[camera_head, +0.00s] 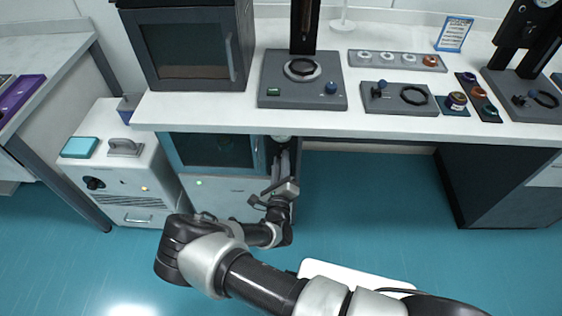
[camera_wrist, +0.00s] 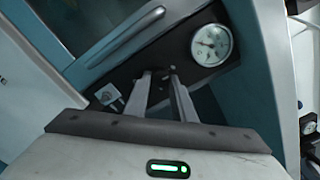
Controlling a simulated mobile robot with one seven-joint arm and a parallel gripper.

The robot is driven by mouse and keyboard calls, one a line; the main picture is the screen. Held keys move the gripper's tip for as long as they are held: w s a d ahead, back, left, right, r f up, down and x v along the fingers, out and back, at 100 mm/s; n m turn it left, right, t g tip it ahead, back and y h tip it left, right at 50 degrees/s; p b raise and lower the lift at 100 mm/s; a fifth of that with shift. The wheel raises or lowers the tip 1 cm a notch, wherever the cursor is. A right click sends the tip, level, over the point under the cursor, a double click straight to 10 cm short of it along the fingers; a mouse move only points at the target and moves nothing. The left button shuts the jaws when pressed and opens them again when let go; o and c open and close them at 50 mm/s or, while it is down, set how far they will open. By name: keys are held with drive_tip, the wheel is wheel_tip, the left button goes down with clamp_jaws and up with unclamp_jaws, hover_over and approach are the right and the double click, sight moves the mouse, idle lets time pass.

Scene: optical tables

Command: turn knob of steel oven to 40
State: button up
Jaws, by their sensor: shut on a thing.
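An oven with a teal-framed window door (camera_head: 208,152) and a grey lower body stands under the table; I take it as the steel oven. My gripper (camera_head: 283,150) reaches up to the panel at its right side. In the wrist view, the two fingers (camera_wrist: 160,78) meet the dark control panel (camera_wrist: 190,82) and are shut on the knob, which is mostly hidden between the tips. A round white gauge (camera_wrist: 211,45) with a dark needle is right of the fingers. I cannot read the knob's scale.
The oven door's handle bar (camera_wrist: 125,37) runs just above the fingers, and a small metal switch (camera_wrist: 108,95) sits left of them. The table edge (camera_head: 350,129) overhangs my gripper. A white floor unit (camera_head: 120,165) stands left; open floor lies right.

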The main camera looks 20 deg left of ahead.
drive_tip(key=shift+n, duration=0.7)
drive_tip(key=o, duration=1.1)
drive_tip(key=shift+c, duration=0.2)
drive_tip(key=p+v, duration=0.1)
drive_tip(key=v, duration=1.6)
drive_tip(key=shift+s+p, duration=0.25)
drive_tip(key=shift+p, duration=0.05)
